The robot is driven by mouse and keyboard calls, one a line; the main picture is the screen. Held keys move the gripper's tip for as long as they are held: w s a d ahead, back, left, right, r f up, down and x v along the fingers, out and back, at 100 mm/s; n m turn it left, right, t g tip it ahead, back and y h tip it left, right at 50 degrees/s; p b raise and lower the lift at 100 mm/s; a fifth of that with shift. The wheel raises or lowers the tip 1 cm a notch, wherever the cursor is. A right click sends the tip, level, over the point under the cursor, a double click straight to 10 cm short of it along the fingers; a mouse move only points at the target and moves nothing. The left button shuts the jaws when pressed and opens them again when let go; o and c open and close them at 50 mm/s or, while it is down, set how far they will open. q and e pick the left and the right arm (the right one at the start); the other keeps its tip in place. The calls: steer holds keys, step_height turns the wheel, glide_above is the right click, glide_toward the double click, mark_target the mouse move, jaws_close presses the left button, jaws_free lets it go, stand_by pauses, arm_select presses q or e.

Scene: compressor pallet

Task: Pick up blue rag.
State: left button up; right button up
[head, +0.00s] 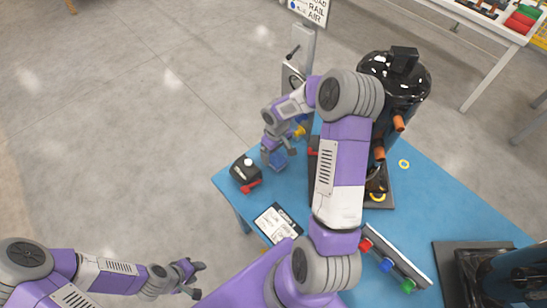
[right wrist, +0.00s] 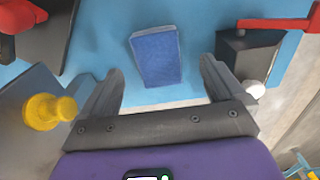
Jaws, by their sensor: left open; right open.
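The blue rag (right wrist: 156,57) is a folded, block-like dark blue piece on the lighter blue table (right wrist: 200,20). In the right wrist view it lies between and beyond the two fingertips, with no visible contact. My right gripper (right wrist: 160,88) is open and empty. In the head view my right gripper (head: 273,155) is above the table's left edge, and the rag (head: 278,160) shows partly beneath it. My left gripper (head: 198,279) is open and empty, over the floor at the lower left, away from the table.
A dark box (head: 245,173) with a white knob and red handle stands left of the rag. A yellow knob (right wrist: 48,111) is close to my right gripper. A black compressor tank (head: 400,80) stands behind. A labelled card (head: 277,224) lies at the front table edge.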

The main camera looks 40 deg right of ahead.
mark_target(276, 157)
steer(key=f, duration=0.1)
steer(key=f+b, duration=0.1)
steer(key=f, duration=0.3)
steer(key=shift+w+d, duration=0.15)
steer(key=shift+w, duration=0.2)
steer(key=c, duration=1)
steer(key=shift+r+p, duration=1.2)
steer(key=shift+r, duration=3.85)
steer(key=shift+c, duration=0.3)
